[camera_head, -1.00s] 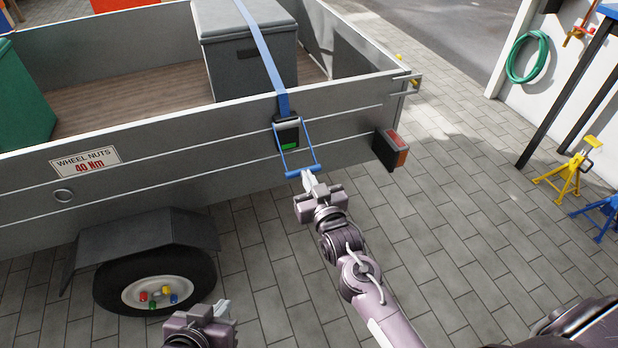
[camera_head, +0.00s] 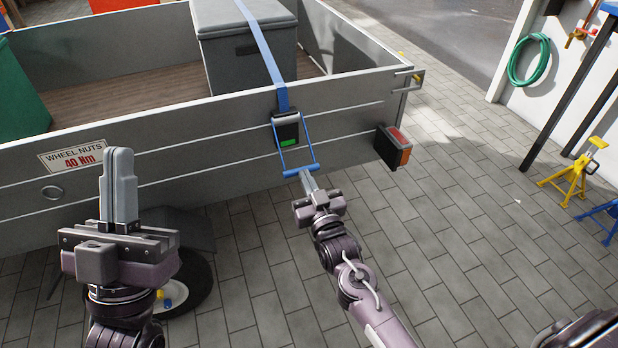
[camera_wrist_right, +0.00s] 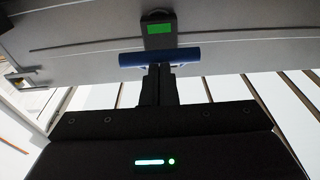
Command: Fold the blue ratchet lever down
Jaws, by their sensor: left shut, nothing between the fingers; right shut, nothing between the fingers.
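The blue ratchet lever (camera_head: 301,170) hangs down from the ratchet body (camera_head: 286,131) on the trailer's side wall. The body has a green patch, and the blue strap (camera_head: 263,49) runs up from it over the wall. My right gripper (camera_head: 307,178) is shut with its fingertips at the lever's crossbar, nothing between the fingers. In the right wrist view the fingertips (camera_wrist_right: 159,70) sit against or just below the blue crossbar (camera_wrist_right: 130,60); I cannot tell whether they touch. My left gripper (camera_head: 120,155) is shut and empty, raised in front of the wheel.
The grey trailer wall (camera_head: 220,115) spans the view, with a wheel-nuts sign (camera_head: 73,156) on it. A grey box (camera_head: 247,65) stands inside under the strap. A tail light (camera_head: 393,147) juts out right of the ratchet. Paving (camera_head: 450,230) to the right is open.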

